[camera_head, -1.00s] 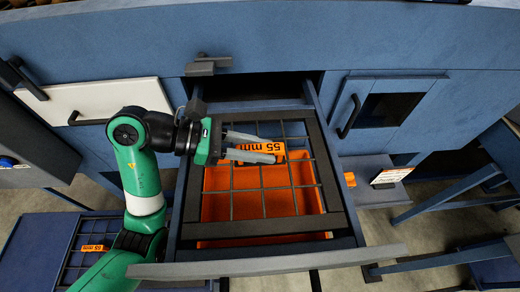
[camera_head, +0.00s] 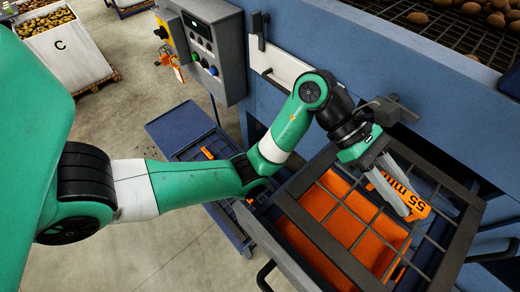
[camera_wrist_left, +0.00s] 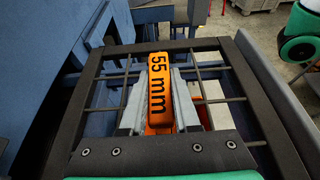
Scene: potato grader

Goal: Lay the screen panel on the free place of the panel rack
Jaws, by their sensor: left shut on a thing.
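The screen panel (camera_head: 322,238), a dark frame with a bar grid, lies over the open drawer (camera_head: 262,228). Its orange grip marked 55 mm (camera_head: 418,206) is between the fingers of my left gripper (camera_head: 398,193), which is shut on it. In the left wrist view the orange grip (camera_wrist_left: 159,90) stands between both fingers, with the panel frame (camera_wrist_left: 258,95) around it. Whether the panel is lifted off the drawer, I cannot tell. The blue panel rack (camera_head: 178,125) is low at the left, with another orange label (camera_head: 207,153) on it, partly hidden by my arm. My right gripper is out of view.
A grey control box (camera_head: 207,48) stands beside the blue machine front (camera_head: 325,30). The drawer's dark handle (camera_head: 265,275) sticks out at the front. Bare floor (camera_head: 150,250) is free at the lower left. A crate marked C (camera_head: 62,48) stands far back.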

